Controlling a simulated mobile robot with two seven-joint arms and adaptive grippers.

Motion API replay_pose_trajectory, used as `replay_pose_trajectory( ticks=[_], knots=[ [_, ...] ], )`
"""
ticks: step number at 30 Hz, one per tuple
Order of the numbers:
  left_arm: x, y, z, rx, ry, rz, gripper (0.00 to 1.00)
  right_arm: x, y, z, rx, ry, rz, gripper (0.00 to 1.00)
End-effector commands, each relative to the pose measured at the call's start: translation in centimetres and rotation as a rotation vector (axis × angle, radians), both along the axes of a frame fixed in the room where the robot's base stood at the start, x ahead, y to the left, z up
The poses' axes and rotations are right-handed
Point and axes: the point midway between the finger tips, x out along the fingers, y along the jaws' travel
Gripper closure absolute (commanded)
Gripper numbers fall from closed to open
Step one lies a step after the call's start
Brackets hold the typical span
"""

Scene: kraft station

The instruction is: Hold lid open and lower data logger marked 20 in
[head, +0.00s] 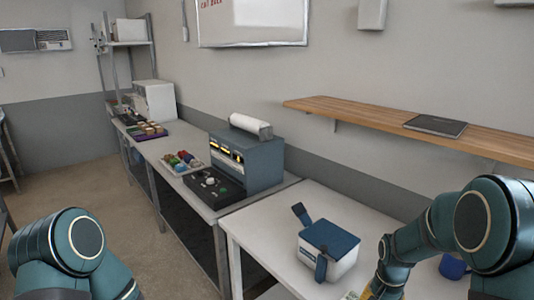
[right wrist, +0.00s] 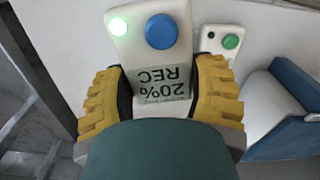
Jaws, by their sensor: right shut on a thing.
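A white box with a blue lid (head: 332,237) stands on the white table. The lid looks closed, and blue arm-like pieces stick out at its left and front. The box's side also shows in the right wrist view (right wrist: 288,100). My right gripper (right wrist: 163,95) is shut on a white data logger (right wrist: 128,50) with a blue button, a lit green light and an upside-down label reading "20% REC".
A second white device with a green button (right wrist: 231,41) lies just beyond the held logger. A blue round object (head: 452,267) is partly behind my right arm. A grey-blue machine (head: 247,160) stands on the bench at left. A wooden shelf (head: 390,117) overhangs the back.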

Motion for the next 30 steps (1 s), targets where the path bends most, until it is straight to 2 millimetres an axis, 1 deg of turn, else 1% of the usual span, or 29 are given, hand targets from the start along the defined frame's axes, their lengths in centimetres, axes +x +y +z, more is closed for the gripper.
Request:
replay_pose_trajectory(
  ticks=[1, 5, 6, 9, 12, 15, 17, 26, 27, 30],
  knots=[
    [-0.1, 0.0, -0.9, 0.001, 0.002, -0.001, 0.46, -0.5, 1.2, -1.2, 0.000, 0.004, 0.060, 0.77],
    [-0.2, -0.1, -2.3, 0.001, 0.006, -0.004, 0.46, -2.1, 4.4, -3.4, -0.003, 0.006, 0.242, 0.77],
    [-0.2, -0.1, -2.7, 0.001, 0.007, -0.004, 0.46, -2.6, 5.5, -4.1, -0.002, 0.004, 0.303, 0.77],
    [-0.3, -0.2, -3.6, 0.002, 0.011, -0.007, 0.46, -4.1, 7.9, -5.7, -0.001, 0.004, 0.449, 0.77],
    [-0.4, -0.2, -4.3, 0.003, 0.012, -0.008, 0.46, -5.3, 9.6, -6.7, 0.001, 0.002, 0.561, 0.77],
    [-0.5, -0.2, -4.5, 0.003, 0.013, -0.009, 0.46, -6.0, 10.5, -7.2, 0.002, 0.000, 0.625, 0.77],
    [-0.5, -0.2, -4.6, 0.003, 0.014, -0.010, 0.46, -6.2, 10.7, -7.3, 0.003, -0.001, 0.644, 0.77],
    [-0.5, -0.3, -4.5, 0.003, 0.013, -0.009, 0.46, -6.2, 10.8, -7.2, 0.003, -0.003, 0.649, 0.77],
    [-0.5, -0.2, -4.5, 0.003, 0.013, -0.009, 0.53, -6.2, 10.8, -7.2, 0.003, -0.003, 0.649, 0.77],
    [-0.5, -0.2, -4.5, 0.003, 0.013, -0.009, 0.54, -6.2, 10.8, -7.2, 0.002, -0.002, 0.648, 0.77]
  ],
)
